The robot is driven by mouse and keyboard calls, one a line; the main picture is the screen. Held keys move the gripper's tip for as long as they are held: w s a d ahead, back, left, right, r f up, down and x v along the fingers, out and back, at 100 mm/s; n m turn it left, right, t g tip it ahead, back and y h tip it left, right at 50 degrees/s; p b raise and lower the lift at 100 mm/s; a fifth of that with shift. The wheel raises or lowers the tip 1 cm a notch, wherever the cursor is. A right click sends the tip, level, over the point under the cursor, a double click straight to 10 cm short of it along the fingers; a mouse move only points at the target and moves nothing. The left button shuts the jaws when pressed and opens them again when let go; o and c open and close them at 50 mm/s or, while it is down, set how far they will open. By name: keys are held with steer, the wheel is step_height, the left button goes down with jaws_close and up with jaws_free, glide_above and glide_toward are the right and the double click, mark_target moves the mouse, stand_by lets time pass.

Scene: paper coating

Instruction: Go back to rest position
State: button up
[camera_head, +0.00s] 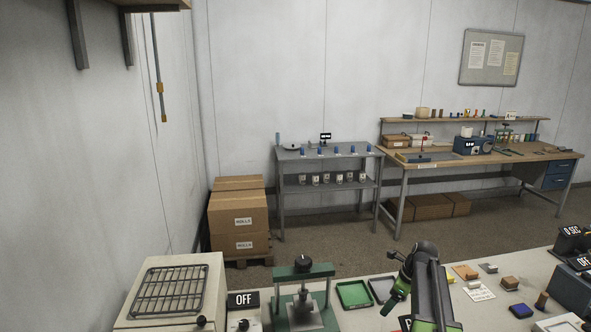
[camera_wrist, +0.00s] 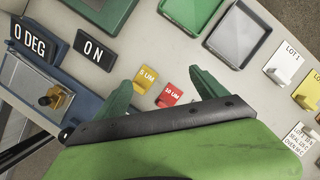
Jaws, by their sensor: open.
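My gripper (camera_wrist: 160,88) is open in the wrist view, with its two green fingers spread wide. Nothing is held between them. A yellow tag reading 5 UM (camera_wrist: 146,79) and a red tag reading 10 UM (camera_wrist: 169,95) lie on the bench beyond and between the fingers. In the head view my gripper (camera_head: 397,294) is small, green and angled downward at the end of my dark arm, above the near bench. Its fingertips are too small there to judge.
The near bench (camera_head: 368,318) holds a green tray (camera_head: 353,294), a grey tray (camera_head: 382,289), a press (camera_head: 304,290) and a wire rack (camera_head: 168,290). A blue device with a 0 DEG sign (camera_wrist: 30,40) sits left in the wrist view. Boxes (camera_head: 239,222) and tables stand behind.

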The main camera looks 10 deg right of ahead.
steer(key=s+a+f+n+g+b, duration=0.15)
steer(key=a+n, duration=0.35)
steer(key=a, duration=1.1)
steer(key=s+a+n, duration=0.3)
steer(key=a+n, duration=0.1)
steer(key=s+a+f+n+h, duration=0.1)
steer(key=s+a+n, duration=0.2)
steer(key=a+n, duration=0.1)
steer(key=s+a+f+n+g, duration=0.1)
steer(key=s+a+n, duration=0.2)
steer(key=a+n, duration=0.2)
steer(key=shift+s+a+f+b, duration=0.2)
steer(key=shift+s+a+b, duration=0.2)
steer(key=shift+a, duration=0.3)
steer(key=s+n, duration=0.1)
steer(key=n, duration=0.1)
steer(key=s+d+n, duration=0.1)
steer(key=n, duration=0.2)
steer(key=d+n+h, duration=0.1)
steer(key=n, duration=0.2)
steer(key=shift+s+d, duration=0.15)
steer(key=shift+s, duration=0.25)
steer(key=shift+c, duration=0.3)
